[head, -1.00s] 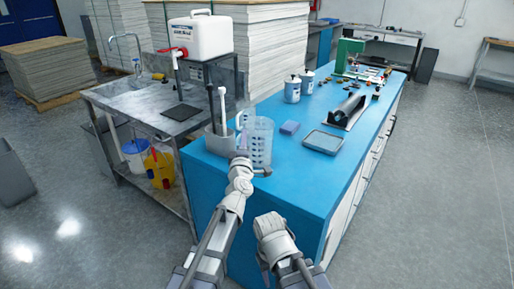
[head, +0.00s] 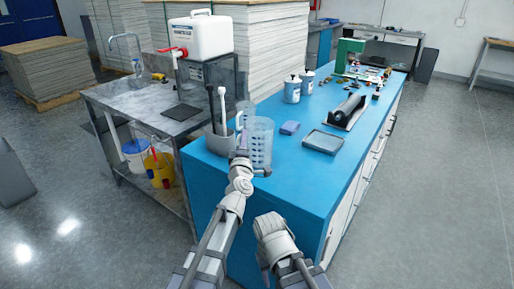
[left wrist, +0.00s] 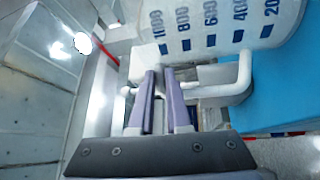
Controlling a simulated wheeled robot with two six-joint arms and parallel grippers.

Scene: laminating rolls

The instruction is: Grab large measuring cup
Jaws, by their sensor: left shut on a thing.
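The large measuring cup (head: 261,145) is a clear, bluish cup standing at the near left corner of the blue counter. In the left wrist view the cup (left wrist: 222,22) fills the top, with blue marks from 1000 to 200 and a pale handle (left wrist: 242,80). My left gripper (head: 241,152) is at the cup's near left side in the head view. Its fingers (left wrist: 162,80) are shut on the handle; the exact contact is partly hidden. My right gripper (head: 266,268) is low in front of the counter, and its fingers are not clear.
A grey holder (head: 219,143) with upright tools stands left of the cup. A smaller clear cup (head: 245,110) is behind. A blue sponge (head: 290,128), a grey tray (head: 323,142) and white cans (head: 292,90) are farther right. The counter's (head: 290,185) near right part is clear.

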